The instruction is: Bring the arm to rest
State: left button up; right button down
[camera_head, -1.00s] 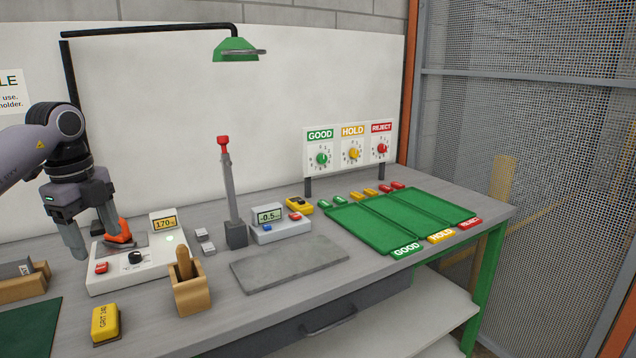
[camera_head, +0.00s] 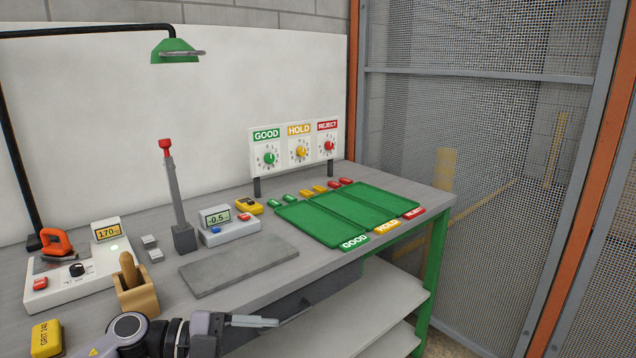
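My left gripper (camera_head: 255,321) is low in the view, in front of the workbench edge, its fingers pointing right. The fingers lie close together, and I cannot tell whether a gap is left between them. No object shows in it. The orange-handled tool (camera_head: 56,243) stands on the white control unit (camera_head: 95,281) at the left of the bench, well away from the gripper. My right gripper is not in view.
The workbench (camera_head: 215,290) holds a grey slab (camera_head: 240,268), a wooden holder (camera_head: 137,298), a lever press (camera_head: 179,205) and a green sorting tray (camera_head: 318,226). A lamp (camera_head: 176,52) hangs above. A mesh fence (camera_head: 480,130) stands at the right.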

pick_arm(q)
jog(key=s+a+f+n+t+y, duration=0.2)
jog(key=s+a+f+n+y, duration=0.1)
jog(key=s+f+n, duration=0.3)
jog(key=s+a+f+n+t+y, duration=0.3)
jog(key=s+f+n+y, duration=0.3)
jog(key=f+n, duration=0.4)
jog(key=s+a+f+n+t+y, duration=0.3)
jog(key=s+a+f+n+y, duration=0.1)
jog(key=s+f+n, duration=0.3)
jog(key=shift+s+a+f+n, duration=0.4)
jog(key=shift+s+f, duration=0.1)
jog(key=shift+f, duration=0.05)
